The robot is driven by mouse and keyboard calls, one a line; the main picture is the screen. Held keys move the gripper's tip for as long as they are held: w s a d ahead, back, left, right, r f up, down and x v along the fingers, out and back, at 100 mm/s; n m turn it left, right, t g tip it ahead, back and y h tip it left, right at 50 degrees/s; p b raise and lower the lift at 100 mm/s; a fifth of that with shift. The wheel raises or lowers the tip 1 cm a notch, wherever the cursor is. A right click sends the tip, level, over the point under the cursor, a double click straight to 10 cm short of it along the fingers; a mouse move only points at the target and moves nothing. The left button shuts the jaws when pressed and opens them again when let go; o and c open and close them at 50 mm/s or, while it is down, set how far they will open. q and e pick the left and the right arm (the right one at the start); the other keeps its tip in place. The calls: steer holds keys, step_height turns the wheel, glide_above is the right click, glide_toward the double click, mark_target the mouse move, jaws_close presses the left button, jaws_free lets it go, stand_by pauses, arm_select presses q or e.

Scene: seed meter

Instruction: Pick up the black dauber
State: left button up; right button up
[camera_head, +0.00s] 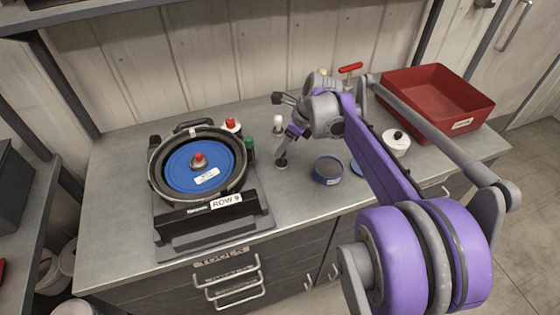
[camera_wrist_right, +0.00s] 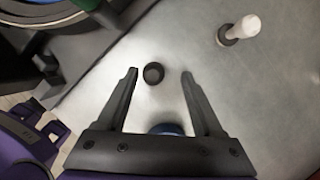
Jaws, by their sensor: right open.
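The black dauber (camera_head: 281,164) appears as a small dark round piece on the grey worktop, right of the seed meter. In the right wrist view the dauber (camera_wrist_right: 153,73) shows as a dark round top between the fingertips, nearer the left finger. My right gripper (camera_head: 285,154) is open, points down and is just above or around it. In the right wrist view the gripper (camera_wrist_right: 159,72) has clear gaps on both sides of the dauber. A purple and dark part of mine shows low at the left there; I cannot tell its jaw state.
The seed meter with its blue disc (camera_head: 190,178) stands left. A green-capped bottle (camera_head: 250,150) and a white-handled tool (camera_head: 278,123) stand close by. A blue round tin (camera_head: 327,171), a white pot (camera_head: 396,143) and a red bin (camera_head: 432,96) are to the right.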

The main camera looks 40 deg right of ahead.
mark_target(281, 163)
steer(key=x, duration=0.5)
steer(key=shift+a+f, duration=0.4)
steer(key=shift+a, duration=0.05)
steer(key=shift+s, duration=0.1)
jaws_close()
